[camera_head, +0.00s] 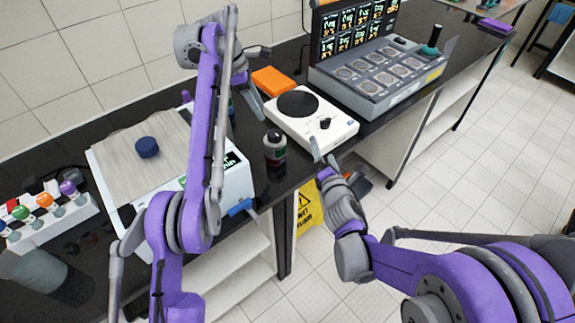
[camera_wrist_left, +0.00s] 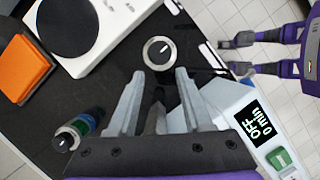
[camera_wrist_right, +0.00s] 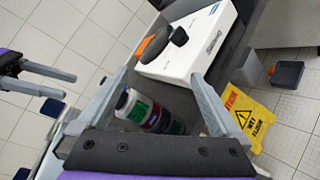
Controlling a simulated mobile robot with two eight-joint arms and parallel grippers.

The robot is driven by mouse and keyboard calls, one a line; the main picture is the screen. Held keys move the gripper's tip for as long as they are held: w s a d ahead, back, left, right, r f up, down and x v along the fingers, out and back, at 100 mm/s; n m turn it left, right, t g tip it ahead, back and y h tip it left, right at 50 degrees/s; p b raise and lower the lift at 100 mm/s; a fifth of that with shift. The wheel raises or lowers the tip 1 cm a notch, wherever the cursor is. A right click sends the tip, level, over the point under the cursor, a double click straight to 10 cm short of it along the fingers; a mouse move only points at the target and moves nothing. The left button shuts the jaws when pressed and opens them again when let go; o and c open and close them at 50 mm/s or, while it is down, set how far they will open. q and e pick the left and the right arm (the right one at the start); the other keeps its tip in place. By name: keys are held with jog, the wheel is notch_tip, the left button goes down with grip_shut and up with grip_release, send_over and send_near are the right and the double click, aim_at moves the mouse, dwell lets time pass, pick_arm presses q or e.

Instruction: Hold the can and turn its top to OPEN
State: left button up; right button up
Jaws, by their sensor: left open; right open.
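A dark can (camera_head: 275,157) with a grey top and green label stands upright on the black bench near the front edge. The left wrist view shows its round top with a pointer mark (camera_wrist_left: 159,53), just beyond and between the fingertips. It also shows in the right wrist view (camera_wrist_right: 143,112), left of centre. A second can (camera_wrist_left: 80,132), with a grey top and blue-green label, stands farther back. My left gripper (camera_head: 246,104) is open and empty above the bench, behind the first can. My right gripper (camera_head: 323,157) is open and empty, to the right of that can.
A white hotplate (camera_head: 335,131) with an orange box (camera_head: 272,81) behind stands right of the can. A yellow sign (camera_head: 310,205) stands on the floor below.

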aim_at(280, 155)
jog(key=a+n+y, duration=0.1)
jog(key=n, duration=0.1)
jog(key=w+a+f+n+y, duration=0.1)
jog(key=a+n, duration=0.1)
jog(key=a+f+n, duration=0.1)
jog(key=n, duration=0.1)
jog(key=shift+w+a+f+n+t+y, duration=0.2)
jog(key=shift+w+n+t+y, duration=0.1)
jog(key=shift+w+t+y, duration=0.1)
jog(key=a+f+n+y, duration=0.1)
jog(key=a+n, duration=0.1)
jog(key=a+f+n+y, duration=0.1)
jog(key=n, duration=0.2)
jog(key=a+f+n+y, duration=0.2)
jog(key=n, duration=0.1)
jog(key=shift+s+a+g, duration=0.1)
jog(key=shift+a+g, duration=0.2)
jog(key=x, duration=1)
jog(key=shift+w+a, duration=0.1)
jog(key=shift+w, duration=0.2)
grip_shut()
